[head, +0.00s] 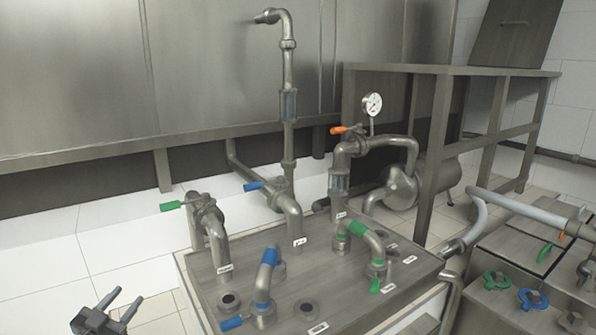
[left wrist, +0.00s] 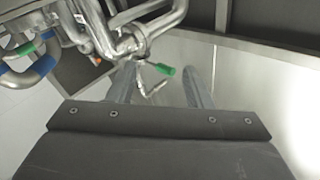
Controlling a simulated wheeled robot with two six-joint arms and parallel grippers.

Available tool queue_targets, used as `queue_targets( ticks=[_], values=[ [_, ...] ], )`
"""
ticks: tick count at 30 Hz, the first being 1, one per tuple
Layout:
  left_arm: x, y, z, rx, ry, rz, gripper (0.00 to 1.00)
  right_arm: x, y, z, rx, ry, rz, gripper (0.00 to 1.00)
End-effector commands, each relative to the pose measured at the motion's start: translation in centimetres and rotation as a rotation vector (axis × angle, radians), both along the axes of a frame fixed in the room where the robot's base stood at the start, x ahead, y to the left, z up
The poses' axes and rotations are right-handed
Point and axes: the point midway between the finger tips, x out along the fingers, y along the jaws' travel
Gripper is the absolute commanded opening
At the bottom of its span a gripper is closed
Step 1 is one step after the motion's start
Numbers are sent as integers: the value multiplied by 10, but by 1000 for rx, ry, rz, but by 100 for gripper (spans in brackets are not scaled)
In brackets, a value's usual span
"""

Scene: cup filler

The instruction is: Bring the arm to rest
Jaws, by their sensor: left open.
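My left gripper (head: 118,306) is at the bottom left of the head view, over the white tiled floor. Its two dark fingers are apart and nothing is between them. It is left of the metal pipe panel (head: 205,290) and apart from it. In the left wrist view the two fingers of the left gripper (left wrist: 157,88) point towards a steel wall, with a green valve handle (left wrist: 165,69) showing between and beyond them. My right gripper is in neither view.
The panel carries pipes with a green handle (head: 171,206), a blue-ended bent pipe (head: 267,278) and a green-ended one (head: 372,245). A steel tank (head: 230,65) stands behind. A metal frame table (head: 440,110) is at right. Clear floor (head: 60,255) lies at left.

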Motion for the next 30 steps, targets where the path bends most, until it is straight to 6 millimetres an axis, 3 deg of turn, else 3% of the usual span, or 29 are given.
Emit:
queue_targets(
  ticks=[8, 14, 18, 24, 30],
  values=[
    [-70, -23, -65, -51, 242, 305, 46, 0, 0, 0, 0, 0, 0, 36],
    [-143, -43, -107, -71, 508, 459, 46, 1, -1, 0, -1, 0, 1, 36],
    [-204, -64, -128, -81, 726, 519, 46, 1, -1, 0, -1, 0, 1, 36],
    [-282, -95, -140, -81, 1000, 531, 46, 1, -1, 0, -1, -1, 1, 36],
    [-336, -118, -139, -79, 1185, 505, 46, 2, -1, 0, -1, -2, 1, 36]
  ],
)
